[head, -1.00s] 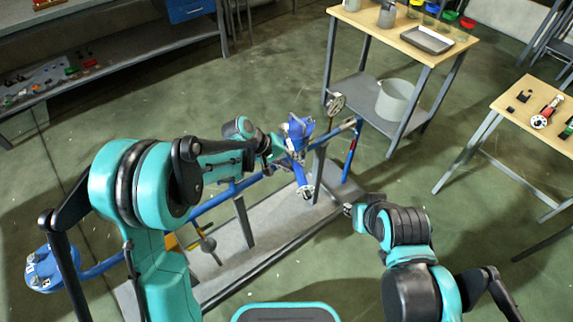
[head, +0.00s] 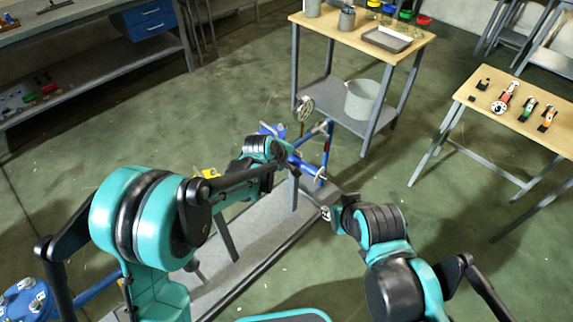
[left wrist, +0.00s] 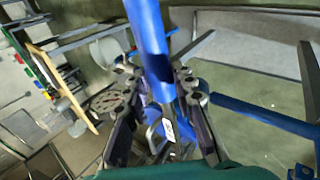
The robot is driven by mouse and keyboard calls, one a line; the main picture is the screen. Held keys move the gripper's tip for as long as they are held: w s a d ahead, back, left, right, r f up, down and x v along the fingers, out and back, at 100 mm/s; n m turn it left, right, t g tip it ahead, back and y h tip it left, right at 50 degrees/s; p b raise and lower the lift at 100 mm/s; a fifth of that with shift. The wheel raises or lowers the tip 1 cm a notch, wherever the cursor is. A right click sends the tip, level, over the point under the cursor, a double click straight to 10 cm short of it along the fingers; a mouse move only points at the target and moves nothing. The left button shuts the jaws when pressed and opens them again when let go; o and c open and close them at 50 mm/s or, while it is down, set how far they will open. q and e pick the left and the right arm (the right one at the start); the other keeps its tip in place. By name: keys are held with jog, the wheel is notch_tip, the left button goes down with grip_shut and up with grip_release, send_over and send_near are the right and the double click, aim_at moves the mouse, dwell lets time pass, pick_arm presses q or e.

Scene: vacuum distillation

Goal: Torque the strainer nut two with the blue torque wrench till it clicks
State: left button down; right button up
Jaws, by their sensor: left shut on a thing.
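The blue torque wrench (head: 304,167) is a thick blue bar. Its metal end (head: 320,176) points right and toward me in the head view. My left gripper (head: 286,152) is shut on it. In the left wrist view, the wrench (left wrist: 148,35) runs down from the top edge between the fingers (left wrist: 157,98). The blue strainer (head: 268,129) is on the pipe line just behind my left gripper and is mostly hidden by it. I cannot make out nut two or whether the wrench touches it. My right gripper (head: 327,212) is near the stand, apart from the wrench; its jaws are too small to read.
A gauge (head: 305,106) stands by the pipe's far end. The long grey stand base (head: 252,240) lies beneath. A wooden-topped table (head: 350,38) with a bucket (head: 366,100) below is behind. Another table (head: 525,118) at right holds several small tools. Open floor lies between.

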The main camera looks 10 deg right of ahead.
pick_arm(q)
jog(key=w+d+n+t+y, duration=0.1)
jog(key=w+d+n+y, duration=0.1)
jog(key=w+d+n, duration=0.2)
jog(key=shift+w+d+n+t+y, duration=0.35)
jog(key=shift+w+n+t+y, duration=0.05)
jog(key=shift+w, duration=0.6)
jog(key=shift+s+a+m+g+h, duration=0.15)
jog(key=shift+s+a+m+h, duration=0.3)
jog(key=shift+s, duration=0.3)
jog(key=shift+s+a+m+g+h, duration=0.15)
jog(key=shift+s+a+m+h, duration=0.2)
jog(key=shift+s+m, duration=0.3)
jog(key=shift+a, duration=0.1)
jog(key=shift+s+a+m+g+h, duration=0.4)
jog(key=shift+s+a+m, duration=0.65)
jog(key=shift+s, duration=0.2)
